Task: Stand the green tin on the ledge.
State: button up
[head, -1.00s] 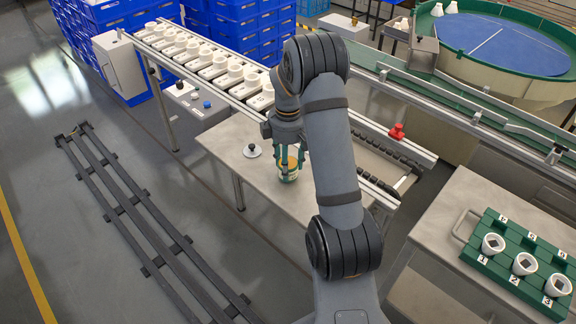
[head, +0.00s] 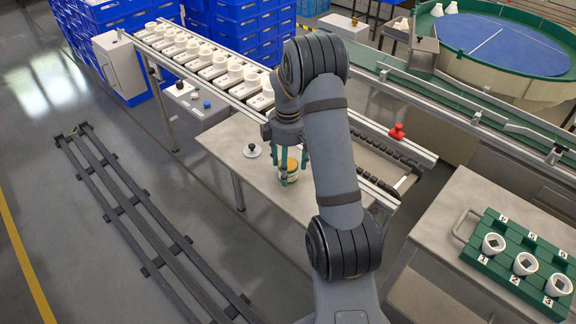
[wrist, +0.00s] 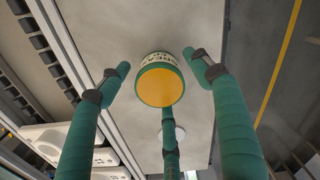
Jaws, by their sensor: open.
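The green tin (head: 291,166) has an orange-yellow top and a pale label band with dark lettering. It stands upright on the grey table in the head view. In the wrist view the tin (wrist: 160,84) shows its orange top between my three green fingers. My gripper (head: 294,172) is open over the tin, with fingers around it; in the wrist view a gap shows between the tin and the two upper fingers, and I cannot tell whether the lower finger touches it. I cannot pick out which surface is the ledge.
The grey table (head: 232,142) bears a white disc with a black knob (head: 252,150) left of the tin. A conveyor with white sockets (head: 215,68) runs behind. A red piece (head: 397,132) sits on its rail. A green rack (head: 520,262) stands on the right bench.

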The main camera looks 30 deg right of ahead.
notch_tip(320, 180, up, 12)
jog(key=p, duration=0.1)
jog(key=shift+r+p, duration=0.2)
jog(key=shift+p, duration=0.15)
jog(key=shift+f, duration=0.1)
notch_tip(320, 180, down, 11)
jog(key=shift+f+b, duration=0.2)
jog(key=shift+b, duration=0.55)
jog(key=shift+f, duration=0.25)
jog(key=shift+r, duration=1.7)
jog(key=shift+f, duration=0.1)
